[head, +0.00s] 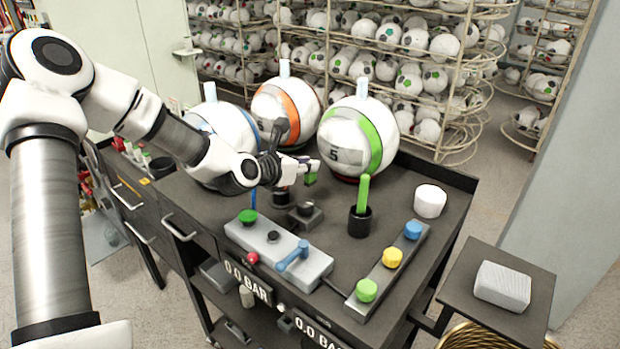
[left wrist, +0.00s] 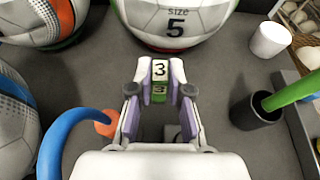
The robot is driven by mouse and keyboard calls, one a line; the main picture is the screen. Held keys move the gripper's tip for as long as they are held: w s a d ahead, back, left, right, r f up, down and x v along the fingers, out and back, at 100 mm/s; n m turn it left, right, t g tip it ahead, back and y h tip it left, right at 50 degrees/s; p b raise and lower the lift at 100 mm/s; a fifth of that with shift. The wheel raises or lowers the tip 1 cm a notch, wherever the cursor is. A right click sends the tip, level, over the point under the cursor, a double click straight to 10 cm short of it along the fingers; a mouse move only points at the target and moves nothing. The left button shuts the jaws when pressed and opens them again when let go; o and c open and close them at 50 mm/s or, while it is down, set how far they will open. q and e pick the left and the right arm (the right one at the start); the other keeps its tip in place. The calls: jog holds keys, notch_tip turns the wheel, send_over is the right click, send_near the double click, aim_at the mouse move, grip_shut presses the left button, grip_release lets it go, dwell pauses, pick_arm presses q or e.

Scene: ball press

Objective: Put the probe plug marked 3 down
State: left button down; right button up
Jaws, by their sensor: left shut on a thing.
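The probe plug marked 3 (left wrist: 160,70) is a small block with a white top face and a green part. My left gripper (head: 303,170) is shut on it, and it shows between the two fingers (left wrist: 159,90) in the left wrist view. In the head view only its green part (head: 311,178) shows clearly. The gripper is over the dark worktop, in front of the ball marked 5 (head: 342,140) and behind a small dark block (head: 305,215). I cannot tell whether the plug touches anything below. My right gripper is not in view.
Balls with orange (head: 270,108) and blue (head: 212,130) bands stand left of the green-banded one. A black cup (head: 359,222) holds a green stick. A white cylinder (head: 430,201), a grey control box (head: 282,258) and a strip with coloured knobs (head: 380,275) are nearby. Worktop between cup and cylinder is clear.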

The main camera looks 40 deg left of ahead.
aim_at(307, 181)
pick_arm(q)
jog(key=f, duration=0.1)
jog(key=w+f, duration=0.1)
jog(key=f, duration=0.3)
jog(key=shift+w+f, duration=0.15)
jog(key=shift+w, duration=0.1)
jog(key=shift+s+r, duration=0.2)
jog(key=shift+s, duration=0.15)
jog(key=shift+s+f, duration=0.1)
jog(key=shift+f, duration=0.15)
jog(key=c, duration=1.1)
grip_release()
jog(key=shift+w, duration=0.3)
jog(key=shift+s, duration=0.15)
